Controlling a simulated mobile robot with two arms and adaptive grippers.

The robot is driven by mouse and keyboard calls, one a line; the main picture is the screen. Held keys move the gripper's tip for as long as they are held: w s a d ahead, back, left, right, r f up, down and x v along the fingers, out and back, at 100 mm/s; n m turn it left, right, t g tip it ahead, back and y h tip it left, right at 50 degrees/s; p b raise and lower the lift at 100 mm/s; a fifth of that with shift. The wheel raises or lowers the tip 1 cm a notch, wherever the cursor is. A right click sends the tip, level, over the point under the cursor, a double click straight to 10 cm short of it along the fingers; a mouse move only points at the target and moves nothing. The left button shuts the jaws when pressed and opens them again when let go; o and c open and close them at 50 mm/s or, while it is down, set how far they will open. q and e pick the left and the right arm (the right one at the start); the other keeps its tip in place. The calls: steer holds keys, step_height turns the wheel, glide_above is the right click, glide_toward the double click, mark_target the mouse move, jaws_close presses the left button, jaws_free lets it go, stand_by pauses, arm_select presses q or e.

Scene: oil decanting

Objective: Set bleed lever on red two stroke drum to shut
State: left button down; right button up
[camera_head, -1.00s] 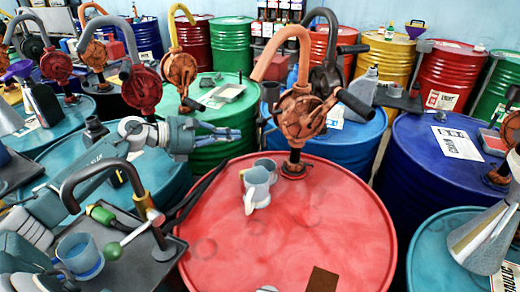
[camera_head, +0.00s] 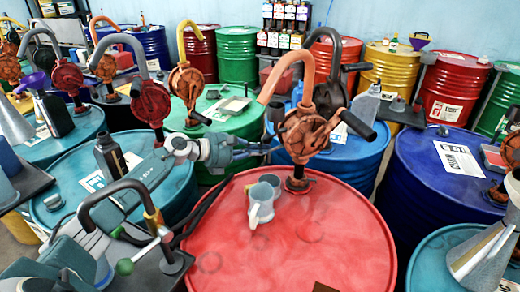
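The red drum (camera_head: 330,235) stands in the middle foreground. Its rust-orange pump (camera_head: 303,137) has an orange curved spout and a dark crank grip (camera_head: 357,124). No part on it can be clearly told as the bleed lever. My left gripper (camera_head: 272,148) is just left of the pump body, above the drum's far left edge. Its fingers are seen nearly edge-on, with no object clearly between them, and I cannot tell whether they touch the pump. My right gripper is not in view.
A blue drum (camera_head: 425,170) and a metal funnel (camera_head: 480,255) are at right.

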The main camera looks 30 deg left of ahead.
arm_select(q)
steer(key=shift+s+r, duration=0.15)
steer(key=shift+r, duration=0.15)
steer(key=shift+s+a+r+b, duration=0.15)
steer(key=shift+a+r+b, duration=0.05)
steer(key=shift+r, duration=0.2)
steer(key=shift+s+a+r+b, duration=0.15)
steer(key=shift+r, duration=0.25)
